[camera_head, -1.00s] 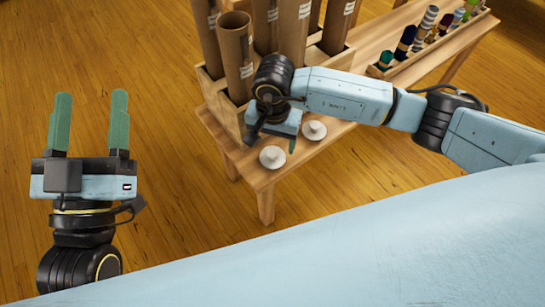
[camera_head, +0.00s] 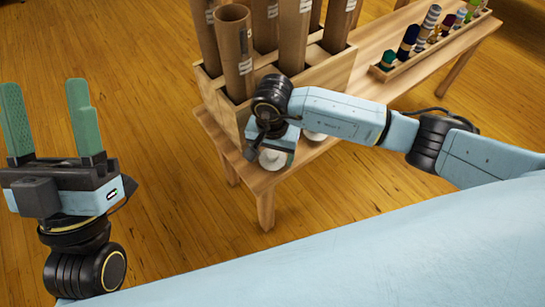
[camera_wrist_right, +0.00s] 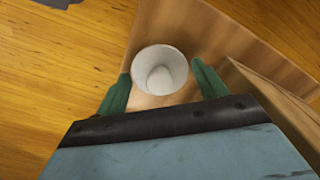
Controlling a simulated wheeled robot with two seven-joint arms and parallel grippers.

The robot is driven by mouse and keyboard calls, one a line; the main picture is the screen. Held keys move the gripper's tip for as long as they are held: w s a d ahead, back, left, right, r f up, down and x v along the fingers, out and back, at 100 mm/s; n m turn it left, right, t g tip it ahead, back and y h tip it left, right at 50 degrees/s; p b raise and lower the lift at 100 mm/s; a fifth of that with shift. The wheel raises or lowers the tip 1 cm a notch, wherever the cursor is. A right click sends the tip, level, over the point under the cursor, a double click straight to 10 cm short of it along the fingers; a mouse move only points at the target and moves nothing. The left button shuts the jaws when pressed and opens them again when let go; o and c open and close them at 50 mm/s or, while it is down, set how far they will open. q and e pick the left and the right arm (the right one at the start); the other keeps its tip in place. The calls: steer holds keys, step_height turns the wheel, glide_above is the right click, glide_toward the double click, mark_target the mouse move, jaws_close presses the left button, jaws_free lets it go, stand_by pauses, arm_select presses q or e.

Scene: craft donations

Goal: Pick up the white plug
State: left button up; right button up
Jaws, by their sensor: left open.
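A white plug (camera_head: 274,158), a round disc with a knob in its middle, sits near the table's front-left corner, partly covered by my right gripper (camera_head: 274,142). The right wrist view shows this plug (camera_wrist_right: 160,68) between the two green fingers, which stand apart with gaps on both sides. I cannot tell how far above it the fingertips are. A second white plug (camera_head: 314,135) is mostly hidden behind my right arm. My left gripper (camera_head: 43,95) is open and empty, pointing up at the far left, away from the table.
The wooden table (camera_head: 265,185) holds a wooden box (camera_head: 233,120) of tall brown tubes (camera_head: 236,55) right behind the plug. A rack (camera_head: 385,73) of small coloured tubes lies further right. Open floor is left of the table.

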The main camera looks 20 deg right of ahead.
steer(key=c, duration=0.6)
steer(key=shift+r, duration=0.1)
steer(key=shift+c, duration=0.2)
